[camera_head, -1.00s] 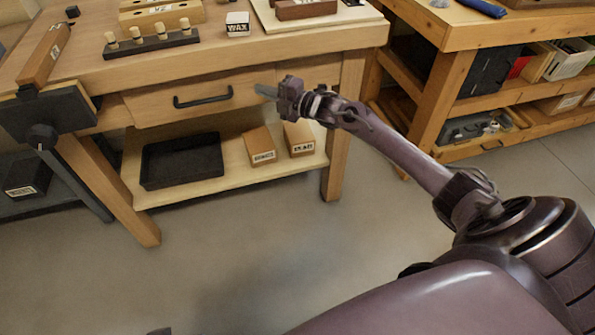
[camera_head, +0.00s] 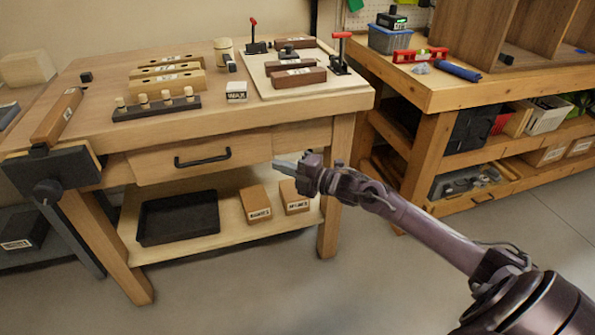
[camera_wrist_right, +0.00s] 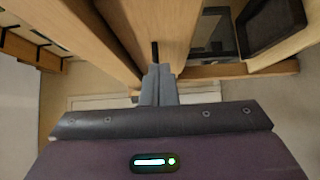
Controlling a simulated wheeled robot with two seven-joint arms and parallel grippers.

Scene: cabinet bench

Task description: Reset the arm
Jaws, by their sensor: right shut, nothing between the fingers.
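My right gripper (camera_head: 286,167) is in front of the workbench (camera_head: 110,80), to the right of the drawer handle (camera_head: 203,158) in the head view. Its fingers are together and nothing is between them. In the right wrist view the closed fingers (camera_wrist_right: 158,86) point toward the bench, with the dark handle (camera_wrist_right: 155,52) just past their tips. The drawer (camera_head: 165,165) looks closed. Whether the gripper touches the bench cannot be told. My left gripper is not in view.
The lower shelf holds a black tray (camera_head: 178,217) and two labelled boxes (camera_head: 256,204). The bench top holds a WAX box (camera_head: 236,91), a dark peg rack (camera_head: 157,108) and a clamp board (camera_head: 270,86). A second bench (camera_head: 450,90) stands at right. The floor (camera_head: 300,290) in front is clear.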

